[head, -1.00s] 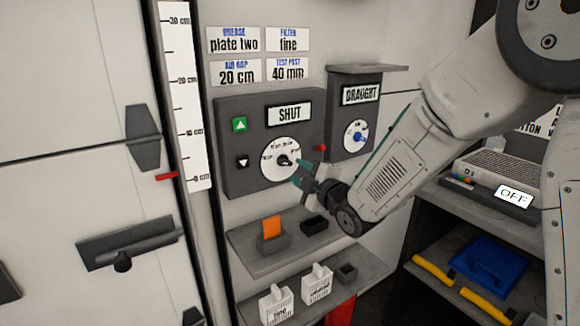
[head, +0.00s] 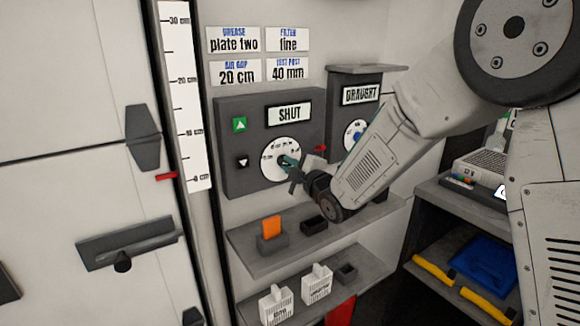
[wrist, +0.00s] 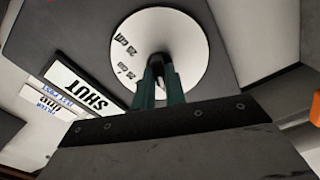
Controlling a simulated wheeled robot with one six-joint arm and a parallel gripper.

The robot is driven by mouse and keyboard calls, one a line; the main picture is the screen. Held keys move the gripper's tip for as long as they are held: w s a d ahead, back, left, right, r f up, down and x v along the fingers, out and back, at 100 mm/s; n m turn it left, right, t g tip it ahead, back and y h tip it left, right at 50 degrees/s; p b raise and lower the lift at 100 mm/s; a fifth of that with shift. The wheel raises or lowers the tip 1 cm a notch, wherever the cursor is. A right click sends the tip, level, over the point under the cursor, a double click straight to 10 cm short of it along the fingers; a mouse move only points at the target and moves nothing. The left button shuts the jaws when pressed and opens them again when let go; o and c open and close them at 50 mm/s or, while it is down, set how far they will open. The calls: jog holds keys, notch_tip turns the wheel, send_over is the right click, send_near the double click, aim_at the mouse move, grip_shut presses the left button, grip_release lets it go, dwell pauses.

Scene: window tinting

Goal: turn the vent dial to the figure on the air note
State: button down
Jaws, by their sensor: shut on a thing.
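The air note (head: 236,72) reads "AIR GAP 20 cm" on the wall above the grey panel (head: 232,178). The panel's white round dial (head: 272,150) has small printed figures around its edge. In the wrist view the dial (wrist: 185,30) is upside down and close, and its figures are hard to read. My gripper (head: 290,161) is shut on the dark knob at the dial's middle. Its green fingers (wrist: 160,85) hide most of the knob and its pointer. The sign (head: 289,114) on the panel reads "SHUT".
A grey draught box (head: 342,105) with its own dial (head: 352,132) stands close right of the panel, partly behind my arm. Below is a shelf (head: 255,250) with an orange piece (head: 271,228) in a dark holder. A ruler strip (head: 186,100) runs down the left.

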jog(key=shift+m, duration=0.3)
jog(key=m, duration=0.3)
jog(key=shift+m, duration=0.3)
jog(key=shift+d+m, duration=0.1)
jog(key=shift+m, duration=6.6)
jog(key=c, duration=1.4)
grip_release()
jog(key=shift+c, duration=0.2)
